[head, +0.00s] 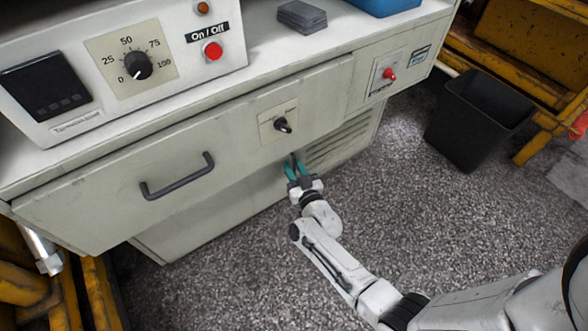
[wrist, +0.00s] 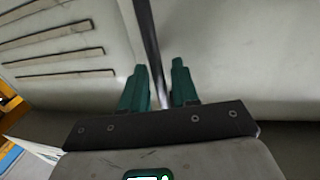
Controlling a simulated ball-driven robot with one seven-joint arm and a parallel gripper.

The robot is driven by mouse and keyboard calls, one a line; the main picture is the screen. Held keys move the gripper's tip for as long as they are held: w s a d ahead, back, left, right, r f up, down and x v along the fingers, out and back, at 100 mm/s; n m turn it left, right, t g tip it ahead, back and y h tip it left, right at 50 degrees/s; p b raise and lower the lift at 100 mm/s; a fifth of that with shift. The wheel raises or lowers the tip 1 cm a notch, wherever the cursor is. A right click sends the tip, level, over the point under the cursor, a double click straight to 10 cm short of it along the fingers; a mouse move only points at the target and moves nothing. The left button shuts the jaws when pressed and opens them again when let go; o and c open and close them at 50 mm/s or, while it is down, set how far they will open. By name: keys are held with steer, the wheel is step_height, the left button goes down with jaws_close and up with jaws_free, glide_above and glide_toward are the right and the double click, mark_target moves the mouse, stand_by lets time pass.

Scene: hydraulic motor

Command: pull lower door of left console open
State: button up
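The console (head: 105,205) is an off-white cabinet with an upper front panel and a recessed lower door (head: 205,215) beneath it. My gripper (head: 296,169) is at the right part of the lower door, just under the upper panel's edge. In the wrist view its two green fingers (wrist: 160,85) stand apart, one on each side of a dark, thin bar handle (wrist: 147,30). The bar runs between the fingers, and I see no clear grip on it. The pale door surface (wrist: 230,50) lies behind the fingers. The door looks closed. The handle's lower end is hidden by the gripper.
The upper panel carries a dark handle (head: 178,177) and a black knob (head: 282,125), overhanging the lower door. Vent slots (head: 340,142) lie right of my gripper. A black bin (head: 478,118) stands at right. The grey speckled floor (head: 230,275) before the door is clear.

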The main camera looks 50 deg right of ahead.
jaws_close()
stand_by(0.3)
stand_by(0.3)
